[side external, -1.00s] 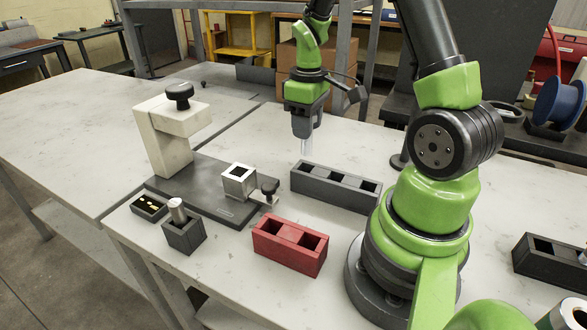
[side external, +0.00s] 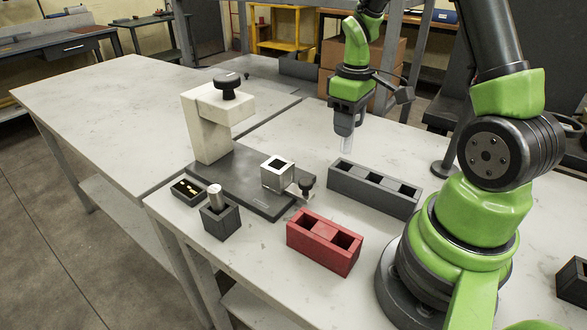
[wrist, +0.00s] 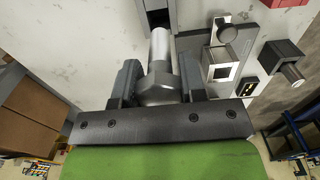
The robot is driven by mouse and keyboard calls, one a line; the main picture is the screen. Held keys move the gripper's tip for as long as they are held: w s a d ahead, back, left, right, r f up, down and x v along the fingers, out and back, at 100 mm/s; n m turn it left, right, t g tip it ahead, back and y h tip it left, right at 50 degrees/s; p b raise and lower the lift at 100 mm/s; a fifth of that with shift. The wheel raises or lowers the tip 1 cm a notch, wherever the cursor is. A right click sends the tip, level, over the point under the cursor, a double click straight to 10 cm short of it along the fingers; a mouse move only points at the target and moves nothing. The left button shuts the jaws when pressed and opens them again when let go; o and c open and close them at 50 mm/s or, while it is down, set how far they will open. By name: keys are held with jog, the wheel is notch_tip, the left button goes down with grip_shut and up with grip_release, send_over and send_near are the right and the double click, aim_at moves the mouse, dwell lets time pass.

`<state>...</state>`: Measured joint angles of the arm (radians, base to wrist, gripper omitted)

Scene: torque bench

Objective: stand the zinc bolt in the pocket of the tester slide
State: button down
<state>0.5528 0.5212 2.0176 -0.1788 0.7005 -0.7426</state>
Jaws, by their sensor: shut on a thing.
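My gripper (side external: 345,126) is shut on the zinc bolt (side external: 346,145), holding it upright, shank down, in the air beside the dark grey rack. In the wrist view the bolt (wrist: 160,52) points away from the camera, its wider head between the two fingers (wrist: 160,80). The tester slide is a pale metal block (side external: 277,178) with a square dark pocket in its top, on the dark base plate left of my gripper. It also shows in the wrist view (wrist: 222,66), right of the bolt. The pocket looks empty.
The grey rack (side external: 365,193) with square openings stands near the bolt. A red block (side external: 318,246), a dark holder (side external: 220,224) with a silver cylinder (side external: 215,196) and a small tray (side external: 187,196) with brass pieces stand nearby. The cream tester column (side external: 208,130) overhangs the base plate (side external: 240,195).

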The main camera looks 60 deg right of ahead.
jog(key=w+a+r+n, duration=0.5)
jog(key=w+a+n, duration=0.1)
jog(key=w+a, duration=0.4)
jog(key=shift+w+r, duration=0.15)
jog(key=shift+r, duration=0.2)
jog(key=shift+f, duration=0.1)
jog(key=shift+f, duration=2.8)
jog(key=shift+f, duration=0.3)
jog(key=shift+f, duration=0.3)
jog(key=shift+f, duration=0.15)
jog(key=shift+f, duration=0.35)
